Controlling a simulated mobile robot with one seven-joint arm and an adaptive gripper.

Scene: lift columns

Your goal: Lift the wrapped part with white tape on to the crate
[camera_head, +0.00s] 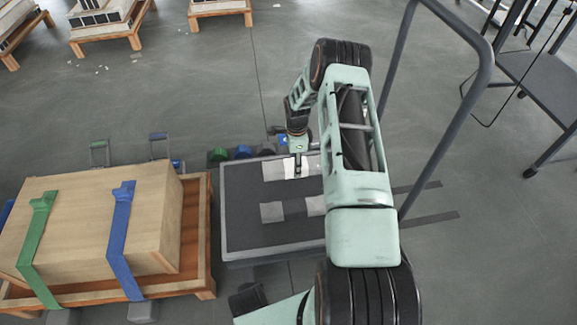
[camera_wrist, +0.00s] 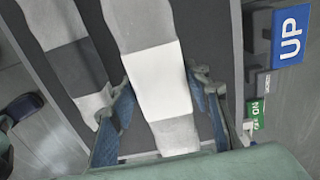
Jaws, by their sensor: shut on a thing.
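The wrapped part with white tape (camera_wrist: 160,84) is a grey bar with a bright white band around its middle. It lies along the dark lift table (camera_head: 245,235); I cannot tell whether it is raised off it. My gripper (camera_head: 298,174) is shut on the part at the white band, with one finger on each side in the wrist view (camera_wrist: 158,80). A second grey bar with a dark band (camera_wrist: 78,62) lies beside it, apart from my fingers. It also shows in the head view (camera_head: 272,212). The wooden crate (camera_head: 90,220) stands left of the table, with green and blue straps over it.
A blue UP sign (camera_wrist: 291,35) and a green ON sign (camera_wrist: 258,108) are at the table's edge. A grey handrail (camera_head: 402,45) rises to the right. Loaded pallets (camera_head: 105,30) stand far back. The floor (camera_head: 200,95) behind the table is mostly clear.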

